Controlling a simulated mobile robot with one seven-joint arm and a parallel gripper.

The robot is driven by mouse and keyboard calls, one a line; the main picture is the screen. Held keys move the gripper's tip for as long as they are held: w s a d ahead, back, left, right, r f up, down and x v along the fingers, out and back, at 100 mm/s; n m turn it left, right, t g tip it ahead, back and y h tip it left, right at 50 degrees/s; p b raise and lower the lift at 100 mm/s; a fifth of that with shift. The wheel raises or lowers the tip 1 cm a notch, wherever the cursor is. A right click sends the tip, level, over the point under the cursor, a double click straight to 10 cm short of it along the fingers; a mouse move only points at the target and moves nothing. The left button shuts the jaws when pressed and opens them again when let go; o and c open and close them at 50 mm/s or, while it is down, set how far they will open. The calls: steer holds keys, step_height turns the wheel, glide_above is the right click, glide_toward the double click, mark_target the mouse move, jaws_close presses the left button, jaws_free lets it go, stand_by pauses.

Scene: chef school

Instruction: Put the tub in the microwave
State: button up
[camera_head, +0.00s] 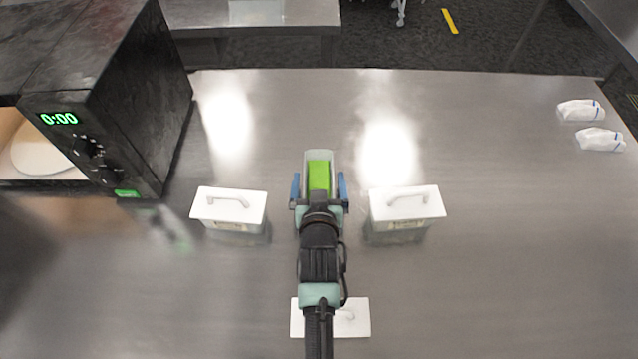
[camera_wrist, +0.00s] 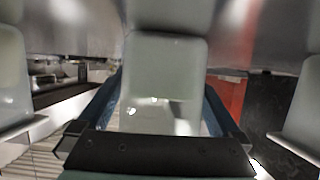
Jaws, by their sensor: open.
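The tub (camera_head: 319,173) is a translucent container with green contents and no lid on it, in the middle of the steel counter. In the wrist view the tub (camera_wrist: 162,80) fills the centre. My gripper (camera_head: 319,188) is open, with one blue finger on each side of the tub; I cannot tell whether they touch it. The microwave (camera_head: 140,95) stands at the left with its display at 0:00. Its front is open, showing a pale round plate (camera_head: 38,152) inside. A dark blurred shape at the lower left seems to be its swung-open door (camera_head: 60,260).
Two white-lidded tubs stand close by, one left (camera_head: 228,205) and one right (camera_head: 405,203) of my gripper. A loose white lid (camera_head: 352,320) lies partly under my arm. Two white packets (camera_head: 590,125) lie far right. The counter behind the tub is clear.

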steer(key=shift+c, duration=0.3)
steer(key=c, duration=1.4)
steer(key=shift+r, duration=0.1)
jaws_close()
